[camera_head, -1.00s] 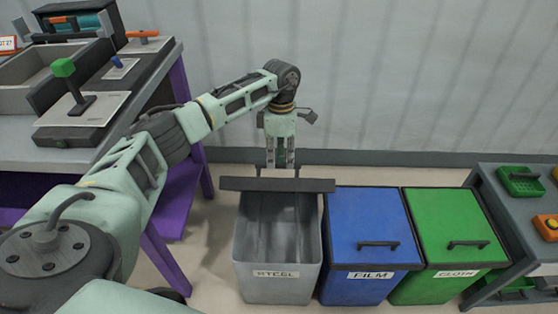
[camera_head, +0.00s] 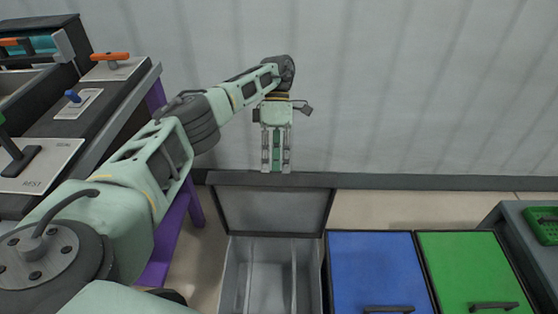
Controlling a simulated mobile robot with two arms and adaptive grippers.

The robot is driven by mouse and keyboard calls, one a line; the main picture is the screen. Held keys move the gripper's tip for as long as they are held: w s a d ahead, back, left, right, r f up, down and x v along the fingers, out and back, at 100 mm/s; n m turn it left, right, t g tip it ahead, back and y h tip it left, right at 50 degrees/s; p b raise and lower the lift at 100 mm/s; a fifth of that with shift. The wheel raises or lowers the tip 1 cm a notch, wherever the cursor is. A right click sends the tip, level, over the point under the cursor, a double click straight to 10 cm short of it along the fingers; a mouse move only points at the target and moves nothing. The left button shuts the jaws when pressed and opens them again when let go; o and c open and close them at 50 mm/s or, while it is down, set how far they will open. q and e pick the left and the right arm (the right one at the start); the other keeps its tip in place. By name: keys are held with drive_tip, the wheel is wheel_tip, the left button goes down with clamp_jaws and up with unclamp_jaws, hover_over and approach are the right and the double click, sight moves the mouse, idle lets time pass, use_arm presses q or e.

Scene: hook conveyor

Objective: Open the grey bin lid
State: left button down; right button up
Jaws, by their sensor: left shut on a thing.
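The grey bin (camera_head: 231,272) stands at the lower middle, with its inside visible and empty as far as I can see. Its grey lid (camera_head: 275,210) stands raised at the back of the bin, its inner face toward me and its dark rim at the top. My left gripper (camera_head: 276,168) points down at the lid's upper edge and is shut on the lid. The exact grip spot and the lid's handle are hidden behind the lid. My right gripper is not in view.
A blue-lidded bin (camera_head: 375,270) and a green-lidded bin (camera_head: 470,265) stand closed to the right. A grey bench (camera_head: 522,225) with a green tray (camera_head: 545,226) is at the far right. A workbench with purple legs (camera_head: 168,235) stands left. A wall is close behind.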

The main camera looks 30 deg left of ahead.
use_arm(q)
drive_tip(key=shift+s+d+f, duration=0.1)
drive_tip(key=shift+s+f, duration=0.1)
drive_tip(key=shift+f, duration=0.9)
drive_tip(key=c, duration=2.4)
unclamp_jaws()
drive_tip(key=o, duration=0.6)
drive_tip(key=shift+w+f, duration=0.15)
drive_tip(key=shift+w, duration=0.05)
drive_tip(key=shift+c, duration=0.2)
drive_tip(key=shift+r, duration=0.2)
wheel_tip(320, 180, up, 11)
drive_tip(key=shift+f, duration=0.2)
